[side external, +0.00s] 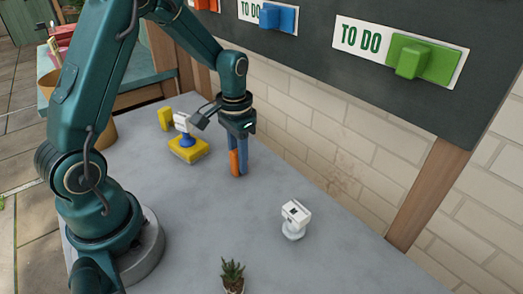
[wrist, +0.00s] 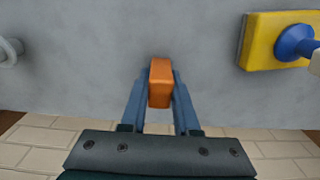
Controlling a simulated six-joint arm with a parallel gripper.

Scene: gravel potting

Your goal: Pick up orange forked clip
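The orange clip (wrist: 160,84) is between the two blue fingers of my gripper (wrist: 161,92) in the wrist view, with a finger against each side. In the side view the orange clip (side external: 234,163) is an upright strip at the fingers of my gripper (side external: 239,158), which point straight down. The gripper looks shut on it. Its forked shape cannot be made out. Whether its lower end touches the table cannot be told.
A yellow block with a blue knob (side external: 186,147) and a white device (side external: 295,218) stand on the grey table (side external: 190,220). A potted succulent (side external: 232,274) is at the front. A dark board (side external: 340,75) with TO DO labels rises behind. The table between them is clear.

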